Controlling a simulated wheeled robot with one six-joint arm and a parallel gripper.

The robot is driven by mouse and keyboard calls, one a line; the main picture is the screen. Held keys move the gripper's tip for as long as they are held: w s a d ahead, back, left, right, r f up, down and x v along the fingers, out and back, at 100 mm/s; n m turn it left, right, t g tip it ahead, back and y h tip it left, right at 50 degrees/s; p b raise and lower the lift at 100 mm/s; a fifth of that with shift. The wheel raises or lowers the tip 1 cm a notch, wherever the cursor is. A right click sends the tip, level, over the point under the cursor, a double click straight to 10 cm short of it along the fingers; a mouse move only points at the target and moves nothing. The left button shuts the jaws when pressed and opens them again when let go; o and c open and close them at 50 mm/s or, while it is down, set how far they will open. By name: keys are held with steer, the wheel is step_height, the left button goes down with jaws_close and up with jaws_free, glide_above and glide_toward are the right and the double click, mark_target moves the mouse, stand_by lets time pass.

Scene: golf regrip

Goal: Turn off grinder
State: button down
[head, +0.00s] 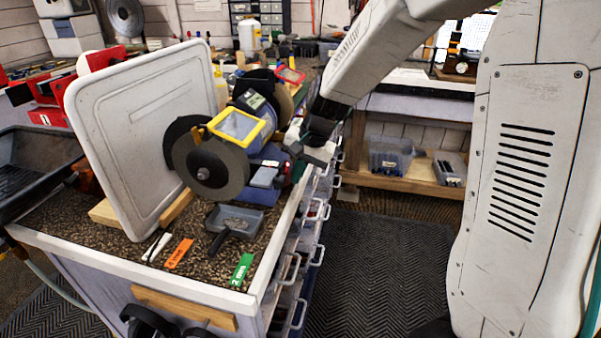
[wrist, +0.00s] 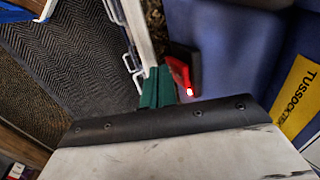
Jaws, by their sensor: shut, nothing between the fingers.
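The bench grinder has a blue body (head: 262,190), a grey wheel (head: 212,168) and a yellow-framed eye shield (head: 238,126). In the wrist view its blue housing (wrist: 225,60) fills the right side. A red switch (wrist: 180,72) sits on a black plate there, with a bright red glow at its near end. My gripper (wrist: 157,88) is shut and empty, its green fingertips together just left of the switch; I cannot tell whether they touch it. In the head view my gripper (head: 298,170) is at the grinder's right side, and the switch is hidden.
A white board (head: 140,130) leans upright left of the grinder. A grey dustpan-like tray (head: 236,220), an orange tag (head: 179,253) and a green tag (head: 242,269) lie on the speckled bench top. Drawer handles (head: 290,267) stick out along the bench's right side. The matted floor (head: 385,270) is clear.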

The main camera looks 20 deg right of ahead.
steer(key=shift+w+a+f, duration=0.15)
steer(key=shift+w+a, duration=0.05)
steer(key=shift+a, duration=0.05)
stand_by(0.3)
steer(key=shift+w+r, duration=0.1)
steer(key=shift+r, duration=0.8)
steer(key=shift+d, duration=0.1)
